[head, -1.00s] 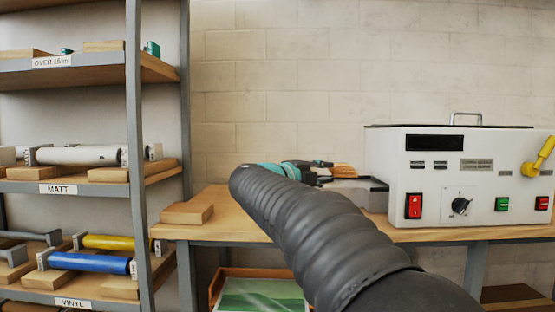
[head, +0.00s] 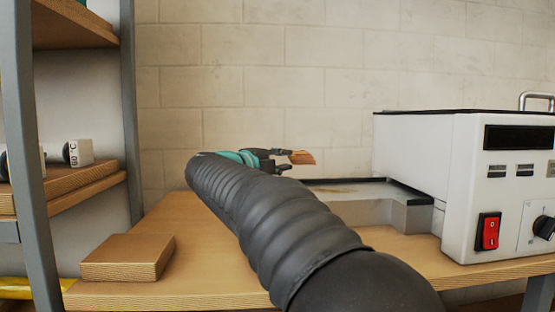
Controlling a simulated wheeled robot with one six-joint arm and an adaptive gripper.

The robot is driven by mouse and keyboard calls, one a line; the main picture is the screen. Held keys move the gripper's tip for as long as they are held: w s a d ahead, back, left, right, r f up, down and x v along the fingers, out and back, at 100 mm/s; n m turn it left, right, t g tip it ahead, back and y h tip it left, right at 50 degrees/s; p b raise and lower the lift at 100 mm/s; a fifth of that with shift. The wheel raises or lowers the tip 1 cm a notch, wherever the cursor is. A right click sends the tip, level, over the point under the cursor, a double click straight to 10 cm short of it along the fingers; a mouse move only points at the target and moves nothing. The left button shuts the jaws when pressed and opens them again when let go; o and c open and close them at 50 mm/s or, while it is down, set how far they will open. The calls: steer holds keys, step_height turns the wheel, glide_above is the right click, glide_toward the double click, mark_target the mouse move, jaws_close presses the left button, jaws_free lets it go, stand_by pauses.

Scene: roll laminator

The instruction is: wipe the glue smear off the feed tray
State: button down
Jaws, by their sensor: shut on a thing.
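The laminator (head: 420,150) is a white box on the bench at the right. Its grey feed tray (head: 400,213) sticks out to the left, partly hidden behind my arm. A faint brownish smear (head: 334,189) shows on the tray's top. My gripper (head: 287,158) is beyond my dark ribbed arm, with its dark fingers shut on a small orange-brown cloth-like piece (head: 302,157). The piece appears above the tray's far left part, apart from the smear in the picture. I cannot tell its exact height over the tray.
A wooden block (head: 127,257) lies on the bench (head: 185,220) at the left front. A grey-framed shelf rack (head: 130,110) stands at the far left. The laminator's front has a red switch (head: 488,232) and a black knob (head: 544,228). A block wall closes the back.

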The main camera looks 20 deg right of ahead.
steer(key=shift+f, duration=0.7)
steer(key=shift+s+f+b, duration=0.1)
steer(key=shift+f+b, duration=1.15)
steer(key=shift+f, duration=0.95)
steer(key=shift+f, duration=0.1)
steer(key=shift+d, duration=0.1)
